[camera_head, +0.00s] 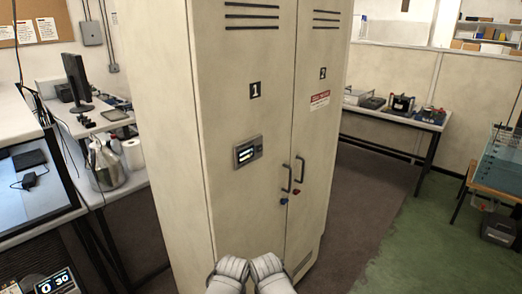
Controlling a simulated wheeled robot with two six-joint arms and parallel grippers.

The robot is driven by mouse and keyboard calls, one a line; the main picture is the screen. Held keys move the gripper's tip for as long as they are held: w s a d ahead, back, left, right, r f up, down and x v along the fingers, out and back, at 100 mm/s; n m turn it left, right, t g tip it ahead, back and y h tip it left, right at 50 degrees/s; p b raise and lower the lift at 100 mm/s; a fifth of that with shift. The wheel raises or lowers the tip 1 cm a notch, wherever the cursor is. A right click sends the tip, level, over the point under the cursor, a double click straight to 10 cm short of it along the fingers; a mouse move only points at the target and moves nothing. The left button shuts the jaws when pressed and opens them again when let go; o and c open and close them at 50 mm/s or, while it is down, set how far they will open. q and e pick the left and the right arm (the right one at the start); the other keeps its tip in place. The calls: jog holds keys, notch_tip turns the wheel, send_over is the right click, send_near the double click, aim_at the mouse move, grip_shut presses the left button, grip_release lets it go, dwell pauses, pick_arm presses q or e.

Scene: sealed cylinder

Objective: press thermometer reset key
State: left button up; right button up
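A small grey panel with a lit display (247,151) is mounted on the left door of a tall beige cabinet. It may be the thermometer, but its keys and any label are too small to read. A dark device with a lit round dial and the digits "30" (55,283) is cut off at the bottom left corner. My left gripper (231,268) and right gripper (267,267) are close together at the bottom middle, in front of and below the panel, apart from it. Their fingers cannot be made out.
The beige cabinet (235,85) fills the middle, with two door handles (292,176). A bench with a monitor (77,80) and a metal vessel (106,165) stands left. A bench with instruments (402,104) stands back right. Floor right of the cabinet (365,200) is clear.

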grip_shut()
jog(key=shift+w, duration=0.1)
dwell(1.2)
jog(key=w+a+r+m+t+y+p, duration=0.25)
jog(key=w+r+t, duration=0.3)
jog(key=w, duration=0.55)
jog(key=w+a+r+m+t+y+p, duration=0.1)
jog(key=w+a+r+t+y, duration=0.15)
jog(key=w+r+t, duration=0.6)
jog(key=w+d+r+m+t+h+p, duration=0.1)
jog(key=w+d+r+m+t+h, duration=0.1)
jog(key=r, duration=0.6)
jog(key=w+d+r+m+t+h+p, duration=0.1)
jog(key=w+d+r+m+t, duration=0.2)
jog(key=w+d+r, duration=0.6)
jog(key=d+m, duration=0.1)
jog(key=m, duration=0.1)
jog(key=shift+w+r+m+t+h+p, duration=0.2)
jog(key=shift+w+m+t+h+p, duration=0.1)
jog(key=shift+m+t+h+p, duration=0.1)
